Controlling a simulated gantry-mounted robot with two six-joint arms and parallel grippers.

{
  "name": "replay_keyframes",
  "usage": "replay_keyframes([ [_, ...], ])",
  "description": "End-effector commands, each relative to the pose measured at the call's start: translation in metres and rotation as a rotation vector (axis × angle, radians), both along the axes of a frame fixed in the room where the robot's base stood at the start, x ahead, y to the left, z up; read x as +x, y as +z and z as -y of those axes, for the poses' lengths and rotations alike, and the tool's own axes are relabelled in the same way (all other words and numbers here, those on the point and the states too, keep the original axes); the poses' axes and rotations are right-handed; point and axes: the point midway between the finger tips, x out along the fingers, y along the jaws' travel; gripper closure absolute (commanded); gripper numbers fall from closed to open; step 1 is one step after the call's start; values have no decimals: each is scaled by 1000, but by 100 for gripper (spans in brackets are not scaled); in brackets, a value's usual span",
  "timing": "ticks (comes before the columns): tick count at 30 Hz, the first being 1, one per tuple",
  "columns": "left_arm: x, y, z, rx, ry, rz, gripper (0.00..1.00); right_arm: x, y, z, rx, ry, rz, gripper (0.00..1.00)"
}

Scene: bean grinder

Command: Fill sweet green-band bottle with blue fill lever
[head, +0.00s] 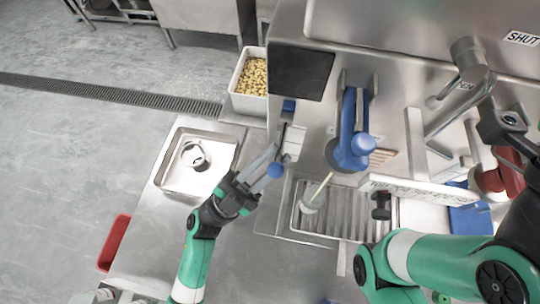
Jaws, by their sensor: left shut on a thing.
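My left gripper (260,171) reaches up from the bottom left to the front left of the steel machine. Its fingers are shut on a slim lever with a round blue knob (275,170); the knob shows just beside the fingertips. A larger blue lever (351,132) stands on the machine to the right, apart from this gripper. I cannot make out a bottle with a green band; the fingers and machine edge hide what lies below them. My right arm comes in at the right, and its dark end (507,130) is near a red handle (490,180); its jaws are unclear.
A white bin of beans (236,101) stands at the back left. A steel tray (168,178) holds a small round container (194,156). A slatted drip grate (335,222) carries a pale, long-handled item (312,198). A red tray (114,243) is at the left edge.

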Motion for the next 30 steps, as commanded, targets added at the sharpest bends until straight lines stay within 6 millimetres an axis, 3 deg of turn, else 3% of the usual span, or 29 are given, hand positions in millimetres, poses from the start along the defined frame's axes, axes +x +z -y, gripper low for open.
replay_keyframes([
  [24, 0, -2, 0, 2, 0, -4, 74, 0, 0, 0, 0, 0, 0, 38],
  [30, -7, -19, -14, 4, 4, -9, 74, 0, 0, 0, 0, 0, 0, 38],
])
